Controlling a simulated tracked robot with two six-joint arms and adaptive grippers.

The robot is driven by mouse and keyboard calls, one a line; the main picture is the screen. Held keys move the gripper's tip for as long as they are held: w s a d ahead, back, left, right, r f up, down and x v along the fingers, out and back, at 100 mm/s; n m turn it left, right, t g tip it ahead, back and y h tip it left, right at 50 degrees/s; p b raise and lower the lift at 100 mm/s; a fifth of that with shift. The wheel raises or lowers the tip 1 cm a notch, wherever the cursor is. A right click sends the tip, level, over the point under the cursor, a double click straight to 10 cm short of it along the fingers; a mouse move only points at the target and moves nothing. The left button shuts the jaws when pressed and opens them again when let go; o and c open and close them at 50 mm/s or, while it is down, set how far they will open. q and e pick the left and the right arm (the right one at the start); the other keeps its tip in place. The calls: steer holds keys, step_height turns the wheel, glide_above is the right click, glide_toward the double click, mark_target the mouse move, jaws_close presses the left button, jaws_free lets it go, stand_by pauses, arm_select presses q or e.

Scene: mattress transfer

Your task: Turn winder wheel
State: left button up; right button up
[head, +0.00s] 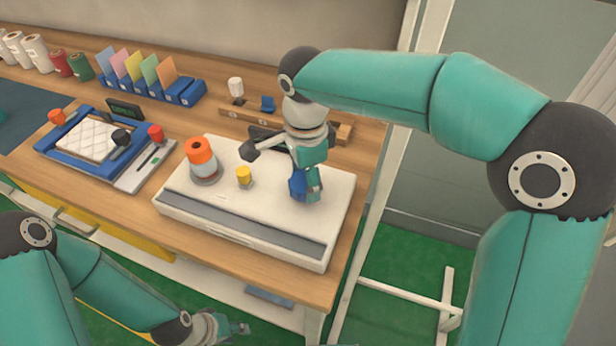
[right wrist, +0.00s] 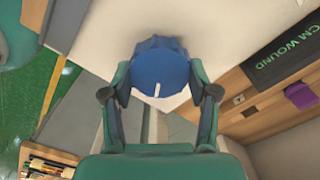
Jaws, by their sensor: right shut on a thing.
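The winder wheel is a blue ribbed knob with a white mark (right wrist: 160,60) on the white winder box (head: 250,215). In the head view, part of the blue wheel (head: 297,187) shows; the rest is hidden by my right gripper (head: 308,184). In the right wrist view, the fingers of my right gripper (right wrist: 160,88) are on both sides of the wheel, shut on it. The white mark points toward the gripper's palm. My left gripper (head: 236,328) is low, in front of the table and away from the winder; its jaw opening is too small to judge.
An orange-topped spool (head: 202,162) and a yellow knob (head: 244,176) stand on the winder box. A dark display reading "CM WOUND" (right wrist: 290,48) is behind it. A blue-framed press (head: 92,145), colour cards (head: 145,70) and thread spools (head: 60,62) are further left.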

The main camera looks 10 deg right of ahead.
steer(key=shift+s+f, duration=0.15)
steer(key=shift+s, duration=0.05)
steer(key=o, duration=1.2)
steer(key=shift+a, duration=0.1)
steer(key=shift+c, duration=0.2)
steer(key=shift+w, duration=0.15)
steer(key=shift+r, duration=0.7)
step_height(320, 180, up, 11)
steer(key=shift+f, duration=0.15)
